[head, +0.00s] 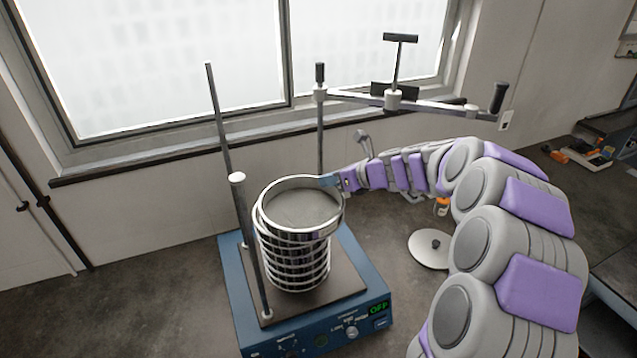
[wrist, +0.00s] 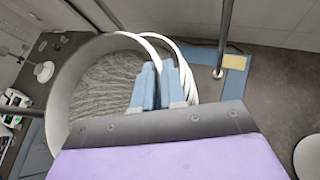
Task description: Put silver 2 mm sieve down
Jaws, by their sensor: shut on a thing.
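The silver sieve (head: 281,221) is at the top of a stack of silver sieves (head: 292,262) on the blue shaker (head: 242,312). It looks slightly tilted and a little off from the stack's line; I cannot tell whether it rests fully on the sieve below. My gripper (head: 331,182) comes from the right and is shut on its rim. In the wrist view, the blue fingers (wrist: 164,85) pinch the sieve's wall, and its mesh (wrist: 105,85) shows inside the round rim. The size marking cannot be read.
Upright rods (head: 249,240) stand beside the stack. A clamp bar (head: 430,105) with a T-handle is swung out to the right, above my arm. A round grey lid (head: 425,256) lies on the bench to the right. The shaker's display (head: 378,308) reads OFF. A window is behind.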

